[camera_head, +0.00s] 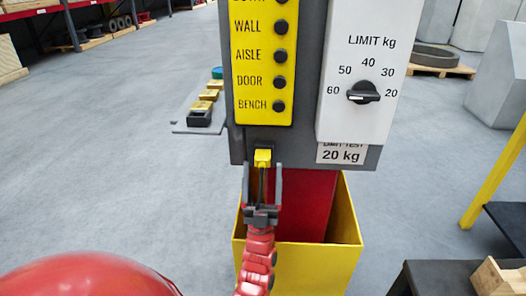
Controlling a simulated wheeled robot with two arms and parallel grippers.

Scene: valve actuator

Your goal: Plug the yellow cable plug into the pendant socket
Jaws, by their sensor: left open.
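The yellow cable plug (262,158) is at the lower edge of the grey pendant panel (300,138), just left of its middle. Its top meets a dark area there, where the socket seems to be; I cannot tell how deep it sits. A dark cable hangs down from the plug. My left gripper (262,170) is directly below, pointing up, its two fingers open on either side of the cable and near the plug's lower end. A gap shows between the fingers and the cable. My right gripper is not in view.
A yellow button strip (263,90) and a white limit dial plate (367,60) are on the panel. A yellow open box (310,272) stands below, around a red column (305,205). A dark bench (440,278) is at lower right.

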